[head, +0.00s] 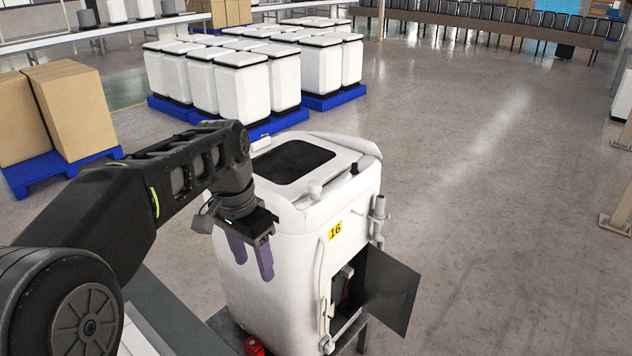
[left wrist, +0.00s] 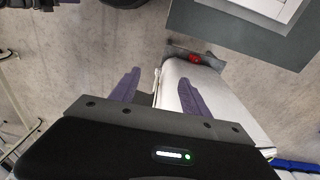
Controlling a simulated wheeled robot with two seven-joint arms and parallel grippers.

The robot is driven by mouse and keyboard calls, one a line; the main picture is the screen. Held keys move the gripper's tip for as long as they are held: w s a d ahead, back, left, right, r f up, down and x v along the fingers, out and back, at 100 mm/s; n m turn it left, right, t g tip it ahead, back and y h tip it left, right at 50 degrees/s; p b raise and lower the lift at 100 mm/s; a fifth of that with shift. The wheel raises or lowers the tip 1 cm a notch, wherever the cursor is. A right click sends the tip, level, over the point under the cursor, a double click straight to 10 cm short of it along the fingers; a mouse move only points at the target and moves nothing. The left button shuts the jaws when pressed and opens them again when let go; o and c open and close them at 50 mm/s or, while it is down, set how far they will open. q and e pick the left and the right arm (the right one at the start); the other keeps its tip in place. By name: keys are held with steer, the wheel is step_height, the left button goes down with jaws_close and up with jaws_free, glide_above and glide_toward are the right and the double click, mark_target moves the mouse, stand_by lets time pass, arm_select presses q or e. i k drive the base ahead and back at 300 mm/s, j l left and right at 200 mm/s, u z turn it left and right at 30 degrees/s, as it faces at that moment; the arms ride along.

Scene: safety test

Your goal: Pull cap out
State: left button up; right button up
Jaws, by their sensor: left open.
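A white machine (head: 285,260) with a dark top window and a yellow "16" label (head: 335,230) stands before me. A red part (head: 253,346) shows low by the machine's base, also in the left wrist view (left wrist: 195,58). I cannot tell which part is the cap. My left gripper (head: 251,257) has purple fingers pointing down, apart and empty, in front of the machine's left side. In the left wrist view the open fingers (left wrist: 158,78) are beside the white body. My right gripper is not in view.
A dark door (head: 391,290) hangs open at the machine's lower right. White bins (head: 243,88) stand on blue pallets behind. Cardboard boxes (head: 72,108) stand on a blue pallet at left.

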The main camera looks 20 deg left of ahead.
mark_target(314, 186)
steer(key=i, duration=1)
